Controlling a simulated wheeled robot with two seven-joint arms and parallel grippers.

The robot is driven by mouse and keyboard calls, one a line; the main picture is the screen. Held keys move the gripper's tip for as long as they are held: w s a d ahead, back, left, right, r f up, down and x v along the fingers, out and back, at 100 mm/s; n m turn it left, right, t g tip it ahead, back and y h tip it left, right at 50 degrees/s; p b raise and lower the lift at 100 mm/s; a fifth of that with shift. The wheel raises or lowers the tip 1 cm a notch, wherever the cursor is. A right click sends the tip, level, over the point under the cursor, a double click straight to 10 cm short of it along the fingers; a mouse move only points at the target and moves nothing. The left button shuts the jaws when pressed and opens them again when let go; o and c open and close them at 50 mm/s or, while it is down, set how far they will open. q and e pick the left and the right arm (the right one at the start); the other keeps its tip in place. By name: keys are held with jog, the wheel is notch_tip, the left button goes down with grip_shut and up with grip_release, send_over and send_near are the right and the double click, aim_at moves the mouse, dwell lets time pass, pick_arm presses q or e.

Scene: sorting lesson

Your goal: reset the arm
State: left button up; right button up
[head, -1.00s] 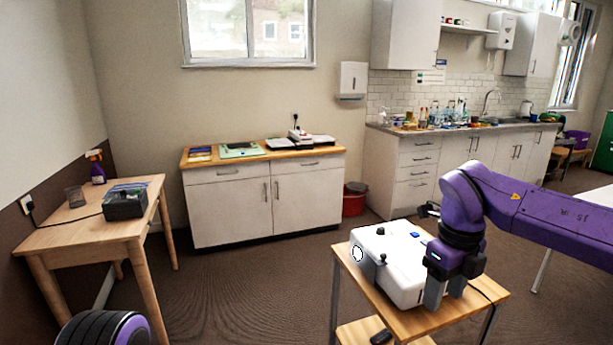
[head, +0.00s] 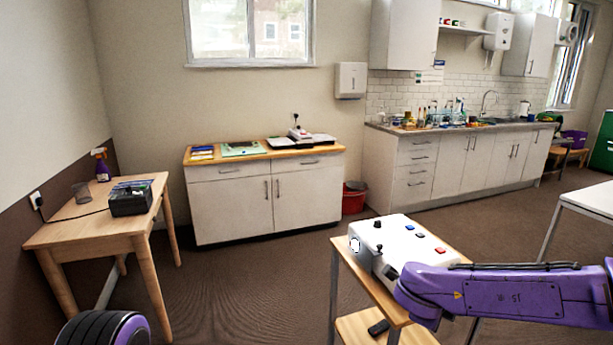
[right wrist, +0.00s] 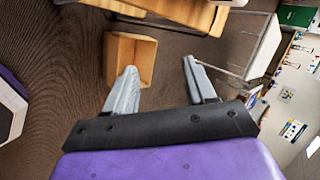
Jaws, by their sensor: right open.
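My right arm (head: 515,293) comes in from the right in the head view, low and nearly level. It overlaps the lower right part of a white control box (head: 400,235). The right gripper is out of the head view. In the right wrist view, my right gripper (right wrist: 159,67) has its two fingers well apart with nothing between them. Brown floor and a small wooden box-like piece (right wrist: 145,58) lie beyond the fingers. My left gripper is in neither view; a rounded purple and black part of mine shows at the lower left of the head view.
The control box, with coloured buttons and black knobs, stands on a small wooden table (head: 345,268) with a lower shelf. A wooden table (head: 90,235) is at left, a white cabinet (head: 235,210) behind, and a white table (head: 590,200) at right. Open floor lies between.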

jog(key=s+a+f+n+t+y, duration=0.1)
jog(key=s+f+n, duration=0.45)
jog(key=f, duration=0.45)
jog(key=s+a+f+n+t+y, duration=0.1)
jog(key=s+a+f+n, duration=0.1)
jog(key=s+f+n, duration=0.6)
jog(key=s+d+f+n+g, duration=0.2)
jog(key=s+f, duration=0.4)
jog(key=s, duration=0.4)
jog(key=s+d+f+n+g, duration=0.2)
jog(key=s+d+f+n, duration=0.1)
jog(key=s+f, duration=0.4)
jog(key=s+n, duration=0.1)
jog(key=s, duration=0.2)
jog(key=shift+s+d, duration=0.3)
jog(key=shift+s, duration=0.05)
